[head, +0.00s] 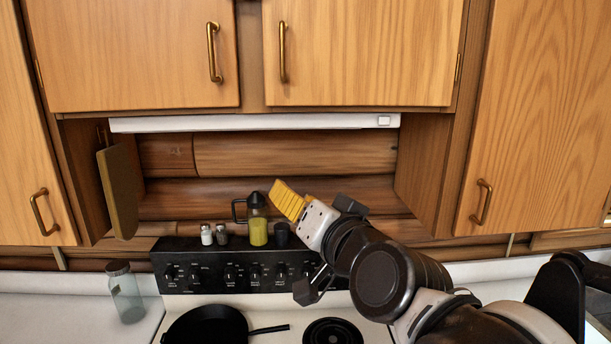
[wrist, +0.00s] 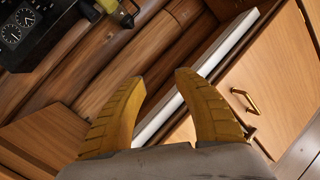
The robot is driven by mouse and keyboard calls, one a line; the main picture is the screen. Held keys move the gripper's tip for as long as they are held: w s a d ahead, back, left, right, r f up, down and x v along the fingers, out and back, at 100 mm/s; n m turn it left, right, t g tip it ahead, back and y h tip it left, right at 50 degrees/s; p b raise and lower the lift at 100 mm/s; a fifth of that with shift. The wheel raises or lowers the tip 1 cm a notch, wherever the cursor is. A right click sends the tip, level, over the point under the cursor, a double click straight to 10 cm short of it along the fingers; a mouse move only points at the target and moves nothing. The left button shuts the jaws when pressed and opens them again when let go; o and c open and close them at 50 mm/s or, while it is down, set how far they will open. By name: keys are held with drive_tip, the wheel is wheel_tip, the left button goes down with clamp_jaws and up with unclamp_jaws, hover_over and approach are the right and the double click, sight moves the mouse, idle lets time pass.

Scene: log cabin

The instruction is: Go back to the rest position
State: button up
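My gripper (head: 288,201) has yellow fingers and is raised in front of the log wall, above the back of the stove. In the wrist view my gripper (wrist: 158,82) shows its two ribbed yellow fingers spread apart, with nothing between them. It is open and empty. My arm reaches in from the lower right of the head view.
Wooden cupboards (head: 360,55) hang above, with a white light strip (head: 250,123) below. The stove (head: 215,262) holds a black pan (head: 207,326). An oil bottle (head: 258,226) and shakers (head: 207,234) stand behind. A glass jar (head: 125,293) stands left; a cutting board (head: 118,190) hangs left.

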drive_tip(key=s+d+f+g+h+b, duration=0.2)
drive_tip(key=s+d+f+b, duration=0.2)
drive_tip(key=f, duration=0.9)
drive_tip(key=s+d+f+n+g+h+b, duration=0.1)
drive_tip(key=s+d+f+g+h+b, duration=0.1)
drive_tip(key=d+f, duration=0.7)
drive_tip(key=s+d+f+g+h+b, duration=0.3)
drive_tip(key=s+d+f+b, duration=0.3)
drive_tip(key=f, duration=1.2)
drive_tip(key=shift+s+d+n+g+b, duration=0.35)
drive_tip(key=shift+s+d+g, duration=0.45)
drive_tip(key=shift+s, duration=0.45)
